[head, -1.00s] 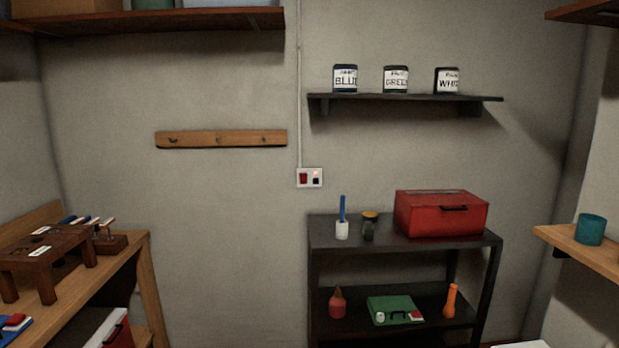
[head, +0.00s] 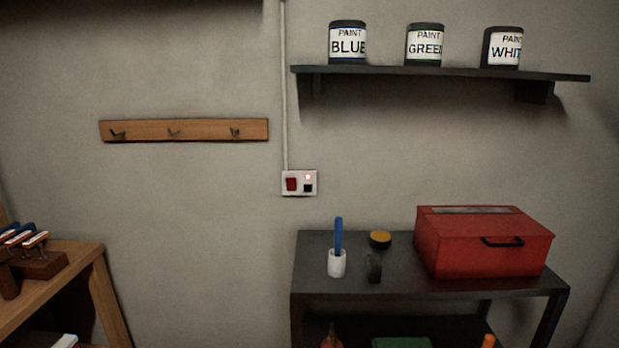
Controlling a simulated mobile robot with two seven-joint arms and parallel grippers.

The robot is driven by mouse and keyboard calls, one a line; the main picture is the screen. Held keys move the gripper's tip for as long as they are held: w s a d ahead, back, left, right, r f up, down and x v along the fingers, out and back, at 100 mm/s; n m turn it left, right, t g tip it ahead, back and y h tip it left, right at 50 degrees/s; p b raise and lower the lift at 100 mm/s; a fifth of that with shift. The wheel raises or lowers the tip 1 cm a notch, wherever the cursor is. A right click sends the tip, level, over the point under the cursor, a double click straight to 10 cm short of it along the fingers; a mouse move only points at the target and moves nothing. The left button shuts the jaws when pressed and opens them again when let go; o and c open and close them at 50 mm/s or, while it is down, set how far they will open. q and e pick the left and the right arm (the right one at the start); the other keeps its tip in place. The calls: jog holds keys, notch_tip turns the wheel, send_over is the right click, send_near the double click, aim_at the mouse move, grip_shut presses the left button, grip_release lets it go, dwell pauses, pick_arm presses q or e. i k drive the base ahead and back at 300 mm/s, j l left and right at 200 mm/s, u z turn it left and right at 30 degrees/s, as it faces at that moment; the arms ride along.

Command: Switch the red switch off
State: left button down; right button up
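The red switch (head: 291,184) is on the left half of a small white wall plate (head: 299,193), at the middle of the head view. A small light (head: 307,177) glows at the plate's upper right, above a small black square (head: 308,188). A pale conduit (head: 285,90) runs up the wall from the plate. The switch's exact tilt is too small to tell. Neither of my grippers shows in the head view.
A dark shelf unit (head: 450,284) stands below the plate to the right, holding a red toolbox (head: 484,248) and a white cup (head: 337,264). A wooden bench (head: 78,262) is at the left. A paint shelf (head: 440,73) and hook rail (head: 184,130) are above. Wall around the plate is clear.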

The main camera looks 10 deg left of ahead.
aim_at(291, 183)
jog(key=i+l+z, duration=0.1)
jog(key=i+z, duration=0.15)
jog(key=i, duration=1.35)
